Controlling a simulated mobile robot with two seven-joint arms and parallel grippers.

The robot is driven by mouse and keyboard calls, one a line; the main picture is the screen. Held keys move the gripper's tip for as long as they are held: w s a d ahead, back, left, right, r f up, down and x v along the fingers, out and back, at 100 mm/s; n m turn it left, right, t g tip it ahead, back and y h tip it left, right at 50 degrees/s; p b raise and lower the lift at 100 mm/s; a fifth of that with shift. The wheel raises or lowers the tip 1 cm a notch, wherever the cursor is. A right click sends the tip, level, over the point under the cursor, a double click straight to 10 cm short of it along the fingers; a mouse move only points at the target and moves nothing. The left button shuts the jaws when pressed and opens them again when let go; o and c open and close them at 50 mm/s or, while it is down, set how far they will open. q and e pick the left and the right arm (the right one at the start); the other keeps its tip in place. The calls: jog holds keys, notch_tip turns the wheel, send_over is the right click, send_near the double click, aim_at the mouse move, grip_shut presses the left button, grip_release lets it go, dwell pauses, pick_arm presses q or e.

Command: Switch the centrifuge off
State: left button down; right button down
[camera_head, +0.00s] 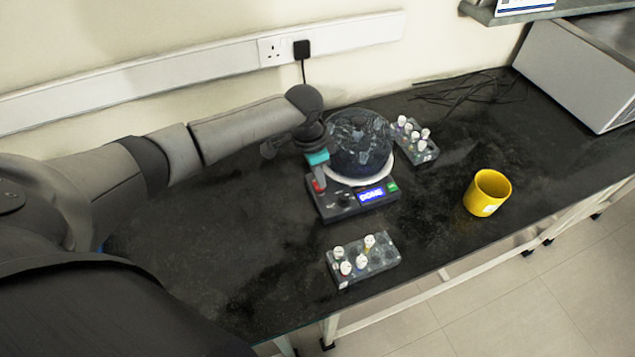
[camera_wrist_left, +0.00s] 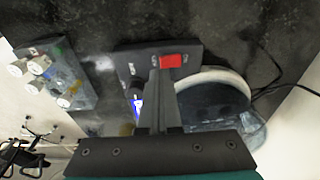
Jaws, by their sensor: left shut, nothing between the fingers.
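The centrifuge (camera_head: 335,211) stands on the black bench with its clear dome lid (camera_head: 360,138) down. Its display (camera_head: 371,195) is lit blue and appears to read DONE. A red switch (camera_head: 319,186) sits at the left of its panel; the wrist view shows the switch (camera_wrist_left: 172,61) too. My left gripper (camera_head: 319,176) is shut and empty, its fingertips close above the red switch. In the wrist view the fingertips (camera_wrist_left: 157,72) overlap the switch's edge, and I cannot tell whether they touch it. My right gripper is not in view.
A tube rack (camera_head: 375,265) stands in front of the centrifuge and another rack (camera_head: 424,155) stands behind it to the right. A yellow mug (camera_head: 487,193) stands to the right. A black plug (camera_head: 301,49) sits in the wall socket. The bench left of the centrifuge is clear.

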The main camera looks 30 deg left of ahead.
pick_arm(q)
jog(key=shift+f+b, duration=0.5)
jog(key=shift+f, duration=0.55)
dwell(0.9)
jog(key=shift+r, duration=0.15)
notch_tip(320, 180, up, 5)
jog(key=p, duration=0.6)
dwell(0.5)
